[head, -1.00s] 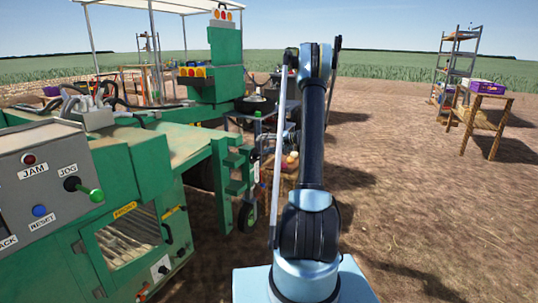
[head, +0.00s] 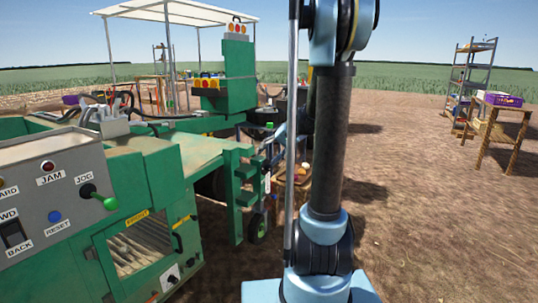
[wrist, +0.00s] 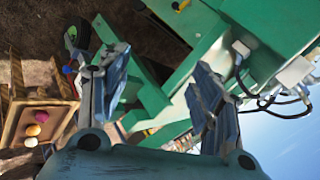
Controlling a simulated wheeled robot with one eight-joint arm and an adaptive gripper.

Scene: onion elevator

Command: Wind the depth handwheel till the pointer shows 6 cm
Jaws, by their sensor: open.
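The green machine (head: 150,175) fills the left of the head view. A small green knob (head: 270,125) shows at its near right end, close to my arm; I cannot tell whether it belongs to the depth handwheel. A small pale plate (head: 267,182) is below it, too small to read, and I make out no pointer. In the wrist view my gripper (wrist: 157,60) is open with nothing between its fingers. Green frame members (wrist: 145,85) lie beyond the fingers, and no handwheel is clear there. My gripper is out of sight in the head view.
A ground wheel (head: 257,225) stands under the machine's end. A wooden crate (wrist: 14,128) with several onions is left of my gripper in the wrist view. A wooden table (head: 505,115) and a metal rack (head: 468,90) stand at the far right. The dirt between is open.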

